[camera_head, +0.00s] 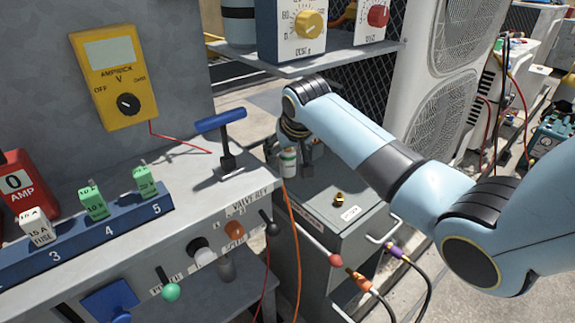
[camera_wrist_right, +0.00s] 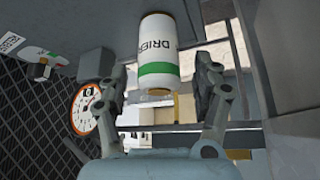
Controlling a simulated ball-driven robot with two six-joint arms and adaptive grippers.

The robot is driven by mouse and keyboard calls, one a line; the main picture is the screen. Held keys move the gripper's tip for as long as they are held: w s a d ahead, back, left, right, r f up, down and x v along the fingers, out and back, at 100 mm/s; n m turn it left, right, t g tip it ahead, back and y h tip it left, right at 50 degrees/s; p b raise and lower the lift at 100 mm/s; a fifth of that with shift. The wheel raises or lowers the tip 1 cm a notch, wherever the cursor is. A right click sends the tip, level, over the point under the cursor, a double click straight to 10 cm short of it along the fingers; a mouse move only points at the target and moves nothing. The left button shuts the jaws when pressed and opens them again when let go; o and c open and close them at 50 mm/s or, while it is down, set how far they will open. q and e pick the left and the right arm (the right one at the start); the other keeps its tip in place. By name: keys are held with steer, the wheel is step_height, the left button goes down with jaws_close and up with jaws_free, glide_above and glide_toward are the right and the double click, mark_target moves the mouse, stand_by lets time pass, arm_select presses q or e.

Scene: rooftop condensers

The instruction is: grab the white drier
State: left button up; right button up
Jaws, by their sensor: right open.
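The white drier is a white cylinder with a green band and dark "DRIER" lettering. In the wrist view the drier (camera_wrist_right: 157,38) is at top centre, in line with the gap between my right fingers. In the head view only a small part of the drier (camera_head: 288,158) shows below my right wrist, left of the fingers. My right gripper (camera_wrist_right: 158,80) is open, with a finger on each side and visible gaps to the drier. In the head view my right gripper (camera_head: 304,158) is partly hidden by its own wrist. My left gripper is out of view.
A grey cabinet (camera_head: 345,190) stands below my right gripper, and a shelf (camera_head: 310,62) with dial boxes is above it. A bench (camera_head: 215,185) with a blue T-handle (camera_head: 221,120) and fuses is at left. A round gauge (camera_wrist_right: 84,108) is left of the fingers.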

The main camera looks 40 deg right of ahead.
mark_target(285, 158)
steer(key=x, duration=0.3)
steer(key=shift+s+f+b, duration=0.1)
steer(key=shift+b, duration=0.3)
jaws_close()
